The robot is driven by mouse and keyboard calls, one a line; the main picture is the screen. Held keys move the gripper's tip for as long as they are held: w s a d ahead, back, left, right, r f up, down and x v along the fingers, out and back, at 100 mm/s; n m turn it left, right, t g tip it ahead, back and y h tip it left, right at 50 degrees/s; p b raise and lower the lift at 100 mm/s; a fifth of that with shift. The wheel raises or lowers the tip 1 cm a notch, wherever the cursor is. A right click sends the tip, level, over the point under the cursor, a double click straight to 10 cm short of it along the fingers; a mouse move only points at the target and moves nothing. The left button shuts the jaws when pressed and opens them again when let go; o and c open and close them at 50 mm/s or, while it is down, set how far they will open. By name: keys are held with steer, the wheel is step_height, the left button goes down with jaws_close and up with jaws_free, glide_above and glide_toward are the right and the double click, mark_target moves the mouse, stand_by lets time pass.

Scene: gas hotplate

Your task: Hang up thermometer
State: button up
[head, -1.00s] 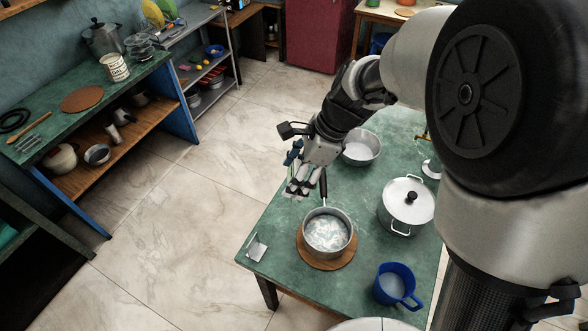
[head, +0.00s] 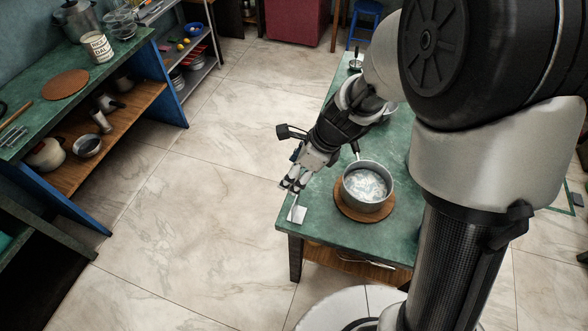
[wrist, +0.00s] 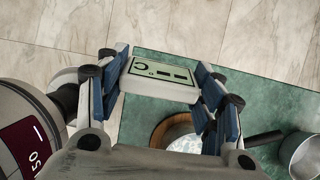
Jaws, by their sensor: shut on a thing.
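The thermometer (wrist: 162,80) is a flat white device with a pale green face and dark markings. In the wrist view it sits between the blue pads of my gripper (wrist: 164,78), which is shut on it. In the head view my gripper (head: 292,184) is over the left edge of the green table, just above and beyond a small metal plate (head: 297,214) at the near left corner. A pot of cloudy liquid (head: 367,186) stands on a round wooden mat (head: 352,213), to the right of my gripper. The thermometer is hard to make out in the head view.
The green table (head: 315,232) is partly hidden behind my arm. Another pot (wrist: 304,156) shows at the right in the wrist view. A shelf unit with a green top (head: 113,62) stands at the left. Open tiled floor (head: 210,190) lies between it and the table.

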steer(key=shift+f+b, duration=2.85)
steer(key=shift+f, duration=1)
steer(key=shift+f+b, duration=0.3)
steer(key=shift+f, duration=0.1)
steer(key=o, duration=1.1)
steer(key=shift+o, duration=0.2)
steer(key=shift+r, duration=0.1)
steer(key=v, duration=1.1)
steer(key=shift+r, duration=0.4)
steer(key=shift+d, duration=0.1)
